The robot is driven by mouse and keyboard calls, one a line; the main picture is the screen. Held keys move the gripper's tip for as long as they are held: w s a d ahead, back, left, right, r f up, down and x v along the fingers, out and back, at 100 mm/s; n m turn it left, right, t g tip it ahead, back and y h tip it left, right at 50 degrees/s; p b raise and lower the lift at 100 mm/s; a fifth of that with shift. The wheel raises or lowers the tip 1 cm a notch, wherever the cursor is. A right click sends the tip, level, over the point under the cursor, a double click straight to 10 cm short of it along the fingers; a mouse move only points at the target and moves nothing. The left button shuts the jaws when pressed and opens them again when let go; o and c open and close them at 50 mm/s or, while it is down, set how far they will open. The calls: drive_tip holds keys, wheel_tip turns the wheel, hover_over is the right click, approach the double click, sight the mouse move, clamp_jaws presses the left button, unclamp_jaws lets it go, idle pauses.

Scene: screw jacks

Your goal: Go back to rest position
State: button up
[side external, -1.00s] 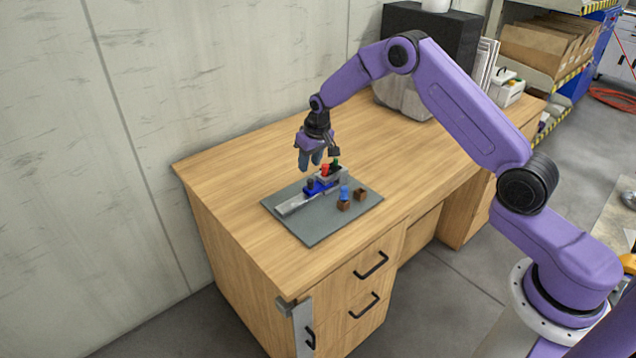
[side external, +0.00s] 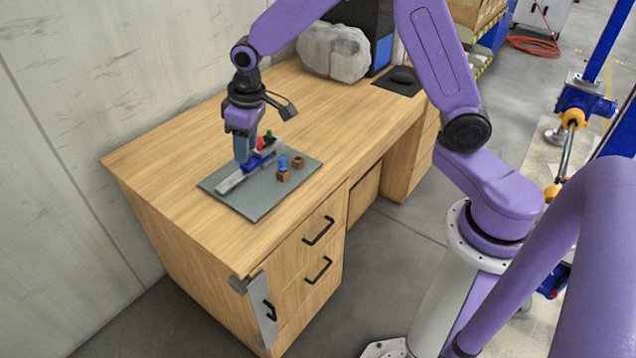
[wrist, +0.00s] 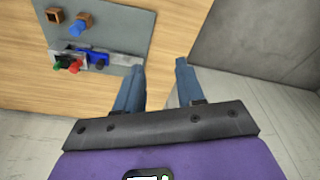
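My gripper (side external: 243,158) hangs above the back-left edge of a grey mat (side external: 228,203) on the wooden desk. In the wrist view its two grey-blue fingers (wrist: 160,66) stand apart with nothing between them, so it is open and empty. The mat (wrist: 122,20) lies to the left of the fingers there. On it is a grey fixture with a long rail (side external: 230,183), a blue part (wrist: 98,62), a red piece (wrist: 74,67) and a green piece (wrist: 58,66). In the side view, the fingers partly overlap the fixture; contact cannot be told.
A brown block with a blue peg (side external: 282,163) and a second brown block (side external: 298,161) sit on the mat's right side. A grey rocklike object (side external: 333,53) and a black pad (side external: 400,80) are at the desk's back. A concrete wall (side external: 70,100) runs along the left.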

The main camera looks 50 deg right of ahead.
drive_tip(key=s+r+n, duration=0.2)
drive_tip(key=s+r, duration=0.1)
drive_tip(key=s, duration=0.6)
drive_tip(key=s+r+n, duration=0.2)
drive_tip(key=s, duration=0.8)
drive_tip(key=s+d+n+g, duration=0.1)
drive_tip(key=s+d+n, duration=0.2)
drive_tip(key=s, duration=1)
drive_tip(key=d, duration=0.3)
drive_tip(key=shift+d+r+n, duration=0.2)
drive_tip(key=shift+n, duration=0.1)
